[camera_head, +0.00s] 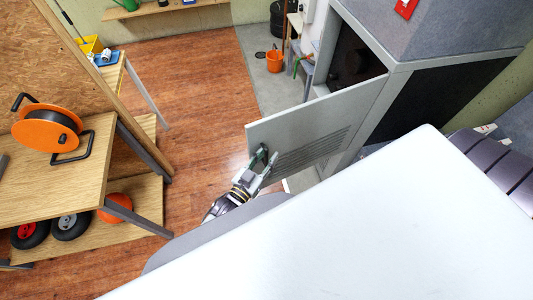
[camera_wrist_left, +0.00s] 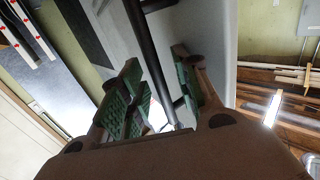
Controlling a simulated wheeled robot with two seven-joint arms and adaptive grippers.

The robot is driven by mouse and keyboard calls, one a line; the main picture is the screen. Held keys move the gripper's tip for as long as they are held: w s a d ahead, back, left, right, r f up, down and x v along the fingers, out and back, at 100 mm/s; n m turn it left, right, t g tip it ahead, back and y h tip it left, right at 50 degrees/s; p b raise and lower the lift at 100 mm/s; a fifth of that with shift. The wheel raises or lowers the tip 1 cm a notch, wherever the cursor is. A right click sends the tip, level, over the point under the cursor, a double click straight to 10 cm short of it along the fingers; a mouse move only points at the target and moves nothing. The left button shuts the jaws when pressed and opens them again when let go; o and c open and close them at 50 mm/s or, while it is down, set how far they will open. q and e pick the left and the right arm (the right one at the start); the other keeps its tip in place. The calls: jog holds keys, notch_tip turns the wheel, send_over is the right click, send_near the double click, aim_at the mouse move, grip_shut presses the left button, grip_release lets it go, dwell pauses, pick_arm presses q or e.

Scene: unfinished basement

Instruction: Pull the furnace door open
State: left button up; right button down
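The furnace (camera_head: 398,75) is a grey cabinet at the upper right of the head view. Its light grey door (camera_head: 310,118), with louvres low down, stands swung out from the dark opening (camera_head: 352,58). My left gripper (camera_head: 264,160) is at the door's free edge side. In the left wrist view, its green-padded fingers (camera_wrist_left: 163,92) are spread apart, with the black bar handle (camera_wrist_left: 149,55) running between them. I cannot tell whether either pad touches the bar. My right gripper is in neither view.
A wooden workbench (camera_head: 83,160) with an orange cable reel (camera_head: 47,132) stands at the left, wheels on its lower shelf. An orange bucket (camera_head: 275,61) stands on the floor beyond the door. The wood floor (camera_head: 195,95) between bench and door is clear.

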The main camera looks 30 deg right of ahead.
pick_arm(q)
jog(key=v, duration=1.2)
dwell(0.5)
jog(key=shift+r, duration=0.1)
dwell(0.4)
